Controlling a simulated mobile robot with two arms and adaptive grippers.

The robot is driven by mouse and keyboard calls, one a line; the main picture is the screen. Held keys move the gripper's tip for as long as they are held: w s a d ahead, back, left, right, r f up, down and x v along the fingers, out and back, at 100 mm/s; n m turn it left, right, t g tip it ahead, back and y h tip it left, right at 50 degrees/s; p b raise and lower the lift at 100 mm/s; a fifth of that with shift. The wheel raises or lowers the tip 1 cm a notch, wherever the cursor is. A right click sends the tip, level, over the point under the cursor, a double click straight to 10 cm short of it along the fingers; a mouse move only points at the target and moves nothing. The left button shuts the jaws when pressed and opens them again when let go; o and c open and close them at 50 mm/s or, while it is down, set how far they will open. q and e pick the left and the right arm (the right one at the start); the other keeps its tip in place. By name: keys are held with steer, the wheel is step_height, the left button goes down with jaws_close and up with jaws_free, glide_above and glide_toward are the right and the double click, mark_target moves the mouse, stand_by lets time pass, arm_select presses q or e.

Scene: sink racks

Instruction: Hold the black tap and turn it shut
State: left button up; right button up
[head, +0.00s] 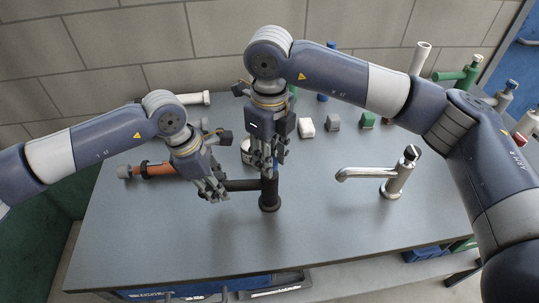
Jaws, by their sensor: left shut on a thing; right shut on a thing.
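The black tap (269,193) stands upright on the grey worktop, with a round base and a dark spout reaching left. My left gripper (217,190) is shut on the outer end of the spout and hides it. My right gripper (265,163) comes down from above and is shut on the top of the tap. Its fingers hide the tap's handle, so I cannot tell how far it is turned.
A chrome tap (391,184) stands to the right on the grey worktop (190,243). An orange and dark cylinder (152,170) lies at the left. Small white (306,127), grey and green blocks stand at the back. The front of the worktop is clear.

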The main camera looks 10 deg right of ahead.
stand_by(0.4)
steer(key=o, duration=1.1)
step_height(320, 180, up, 12)
arm_select(q)
steer(key=o, duration=1.1)
steer(key=shift+c, duration=0.2)
